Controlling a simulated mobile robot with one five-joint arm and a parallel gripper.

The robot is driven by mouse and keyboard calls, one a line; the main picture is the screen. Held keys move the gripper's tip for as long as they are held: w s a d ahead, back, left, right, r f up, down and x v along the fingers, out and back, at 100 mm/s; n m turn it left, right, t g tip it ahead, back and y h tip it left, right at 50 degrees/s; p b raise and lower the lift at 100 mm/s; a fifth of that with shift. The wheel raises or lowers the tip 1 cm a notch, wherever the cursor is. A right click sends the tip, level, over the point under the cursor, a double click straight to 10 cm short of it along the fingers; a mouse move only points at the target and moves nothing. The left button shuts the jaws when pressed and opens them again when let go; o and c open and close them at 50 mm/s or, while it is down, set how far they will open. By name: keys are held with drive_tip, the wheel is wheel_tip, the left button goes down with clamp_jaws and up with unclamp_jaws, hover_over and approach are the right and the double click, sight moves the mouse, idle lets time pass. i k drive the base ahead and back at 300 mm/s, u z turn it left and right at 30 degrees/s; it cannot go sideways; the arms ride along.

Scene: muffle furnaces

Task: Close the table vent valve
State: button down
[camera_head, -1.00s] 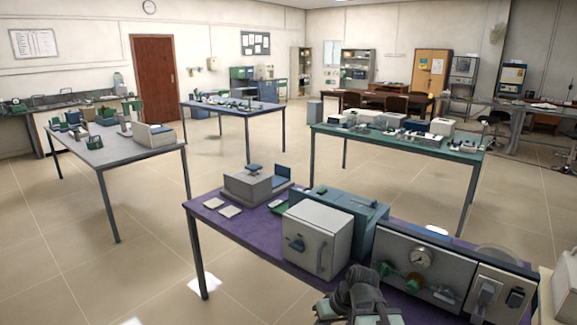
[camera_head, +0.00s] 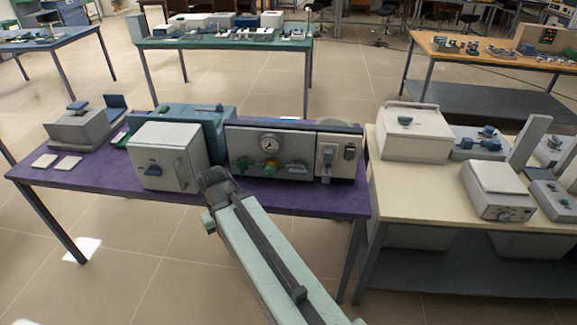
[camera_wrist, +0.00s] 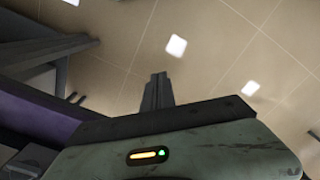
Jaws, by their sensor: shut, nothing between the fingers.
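A grey panel box (camera_head: 240,143) with a round gauge (camera_head: 269,144) stands on the purple table (camera_head: 300,194). I cannot tell the valve's setting at this size. My gripper (camera_head: 213,177) is at the end of my raised arm, in front of the table edge, left of the valve and apart from it as far as I can see. In the wrist view my gripper (camera_wrist: 156,88) shows shut and empty over the tiled floor; the valve is not seen there.
A white furnace box (camera_head: 167,156) with a blue handle stands left of the panel, close behind my gripper. A switch panel (camera_head: 338,155) is at its right. A cream table (camera_head: 412,201) with instruments adjoins on the right. Floor is free in front.

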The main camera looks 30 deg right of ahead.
sight(298, 168)
drive_tip(key=u, duration=1.25)
drive_tip(key=k, duration=1.3)
drive_tip(key=u, duration=0.3)
drive_tip(key=i, duration=1)
